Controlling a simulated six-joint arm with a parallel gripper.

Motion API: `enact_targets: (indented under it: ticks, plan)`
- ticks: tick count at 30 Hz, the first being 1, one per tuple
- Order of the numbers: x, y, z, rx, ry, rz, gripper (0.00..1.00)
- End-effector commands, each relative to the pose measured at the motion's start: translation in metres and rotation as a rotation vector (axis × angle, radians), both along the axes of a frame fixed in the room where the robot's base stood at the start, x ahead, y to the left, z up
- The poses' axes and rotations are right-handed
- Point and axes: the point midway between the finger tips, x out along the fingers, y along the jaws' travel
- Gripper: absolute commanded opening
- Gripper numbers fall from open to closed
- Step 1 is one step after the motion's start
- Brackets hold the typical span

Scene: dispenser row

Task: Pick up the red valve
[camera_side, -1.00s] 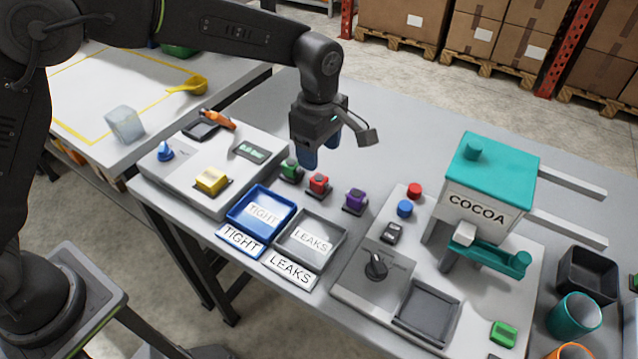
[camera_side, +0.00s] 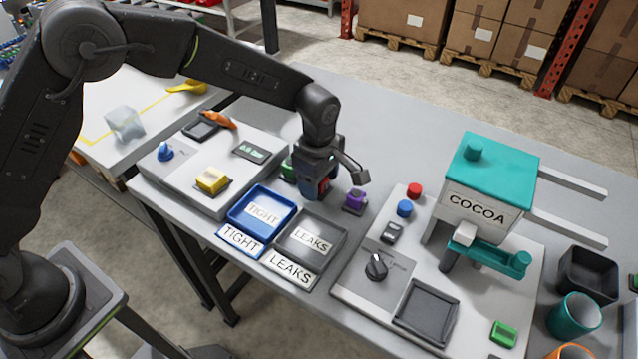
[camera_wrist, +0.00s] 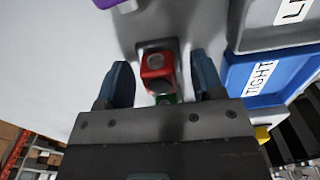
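The red valve (camera_wrist: 157,66) sits between the two blue fingers of my gripper (camera_wrist: 164,82) in the wrist view. The fingers are apart, with a gap on each side of the valve, so my gripper is open around it. In the side view my gripper (camera_side: 318,192) is down at the valve row, and only a little of the red valve (camera_side: 324,186) shows past the fingers. The green valve (camera_side: 287,168) stands just left of it, partly hidden. The purple valve (camera_side: 355,199) stands to the right.
The blue TIGHT tray (camera_side: 243,222) and grey LEAKS tray (camera_side: 335,254) lie in front of the valves. A grey-white tester box (camera_side: 185,187) is at left. The COCOA dispenser (camera_side: 452,200) stands at right. The table behind the valves is clear.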

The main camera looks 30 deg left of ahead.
Motion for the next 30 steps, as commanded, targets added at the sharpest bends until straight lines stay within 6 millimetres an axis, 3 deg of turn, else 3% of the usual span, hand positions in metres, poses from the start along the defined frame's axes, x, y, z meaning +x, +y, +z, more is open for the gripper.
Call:
enact_targets:
  ticks: [17,25,30]
  plan:
    - [0.000,0.000,0.001,0.000,0.000,0.000,0.07]
    - [0.000,0.000,0.003,0.000,-0.001,0.000,0.07]
    - [0.001,0.000,0.015,-0.001,-0.003,0.000,0.07]
